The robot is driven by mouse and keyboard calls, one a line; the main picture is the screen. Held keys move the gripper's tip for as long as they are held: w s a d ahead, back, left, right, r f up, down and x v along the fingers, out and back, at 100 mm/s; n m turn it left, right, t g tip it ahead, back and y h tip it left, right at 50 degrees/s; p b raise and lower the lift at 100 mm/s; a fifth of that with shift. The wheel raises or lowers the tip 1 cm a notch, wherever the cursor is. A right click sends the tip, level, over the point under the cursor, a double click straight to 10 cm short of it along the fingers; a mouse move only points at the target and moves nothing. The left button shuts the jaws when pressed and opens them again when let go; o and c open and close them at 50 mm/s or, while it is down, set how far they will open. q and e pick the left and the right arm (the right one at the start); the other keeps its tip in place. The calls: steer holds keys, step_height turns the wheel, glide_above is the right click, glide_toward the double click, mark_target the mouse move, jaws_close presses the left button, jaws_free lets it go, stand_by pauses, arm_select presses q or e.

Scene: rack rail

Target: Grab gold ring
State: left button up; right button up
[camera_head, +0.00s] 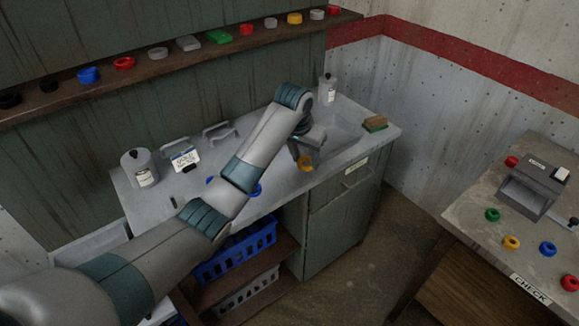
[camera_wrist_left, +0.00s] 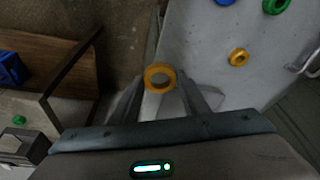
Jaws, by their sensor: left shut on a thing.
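A gold ring (camera_head: 305,163) is at the tip of my left gripper (camera_head: 299,158) near the front edge of the counter. In the left wrist view the gold ring (camera_wrist_left: 149,76) sits between the ends of the two fingers (camera_wrist_left: 160,90), and the gripper is shut on it. A second gold ring (camera_wrist_left: 231,58) lies on the counter in the left wrist view; my arm seems to hide it in the head view. Another gold ring (camera_head: 511,242) lies on the check table at the right. My right gripper is not in view.
Blue rings (camera_head: 256,190) lie on the counter (camera_head: 270,200) beside my arm. A sink (camera_head: 338,130), a bottle (camera_head: 327,90) and a sponge (camera_head: 374,123) are at its right end. A shelf (camera_head: 140,72) holds several coloured pieces. Floor separates the counter from the check table (camera_head: 460,215).

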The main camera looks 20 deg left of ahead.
arm_select(q)
steer(key=shift+s+d+r+b, duration=0.2)
steer(key=shift+d+r, duration=0.3)
steer(key=shift+d, duration=0.3)
steer(key=shift+s+d+r+b, duration=0.15)
steer(key=shift+d+r, duration=0.3)
steer(key=shift+d, duration=0.35)
steer(key=shift+w+r, duration=0.1)
steer(key=shift+w, duration=0.1)
